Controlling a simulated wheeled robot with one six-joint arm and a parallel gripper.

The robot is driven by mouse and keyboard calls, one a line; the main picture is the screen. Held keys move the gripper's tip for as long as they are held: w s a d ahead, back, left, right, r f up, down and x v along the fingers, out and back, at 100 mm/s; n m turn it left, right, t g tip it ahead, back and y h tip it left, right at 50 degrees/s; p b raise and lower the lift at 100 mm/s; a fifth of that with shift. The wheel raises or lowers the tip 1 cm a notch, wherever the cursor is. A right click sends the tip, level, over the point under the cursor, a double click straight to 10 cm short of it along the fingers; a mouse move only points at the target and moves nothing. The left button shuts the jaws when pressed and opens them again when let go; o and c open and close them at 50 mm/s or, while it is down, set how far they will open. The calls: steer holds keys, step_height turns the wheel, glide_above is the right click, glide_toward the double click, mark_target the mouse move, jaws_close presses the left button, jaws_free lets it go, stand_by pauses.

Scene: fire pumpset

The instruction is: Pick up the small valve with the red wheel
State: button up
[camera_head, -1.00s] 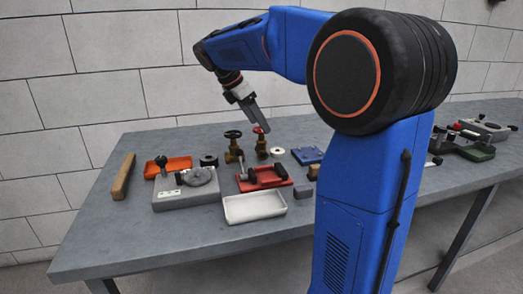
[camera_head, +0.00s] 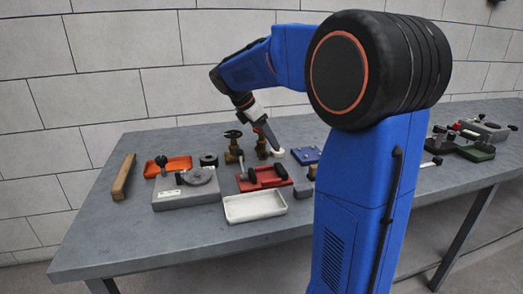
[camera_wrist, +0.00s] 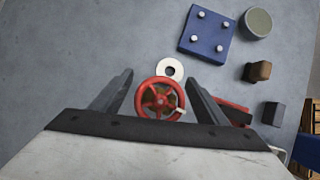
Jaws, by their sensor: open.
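The small valve with the red wheel (camera_wrist: 159,98) shows in the wrist view between my two open fingers. Its wheel faces the camera, and I cannot tell how far below the fingertips it is. In the head view its brass body (camera_head: 262,149) stands on the table, and my gripper (camera_head: 272,142) is at its top, hiding most of the wheel. My gripper also shows in the wrist view (camera_wrist: 160,90), its fingers apart on either side of the wheel with nothing held. A second brass valve with a dark wheel (camera_head: 233,142) stands just left of it.
A white ring (camera_wrist: 170,68) lies close beside the red wheel. A blue plate (camera_wrist: 207,34) with pegs, a round grey-green piece (camera_wrist: 258,22) and a brown block (camera_wrist: 257,71) lie nearby. A red tray (camera_head: 264,180) and a white tray (camera_head: 254,207) are in front of the valves.

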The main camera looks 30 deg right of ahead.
steer(key=c, duration=1.5)
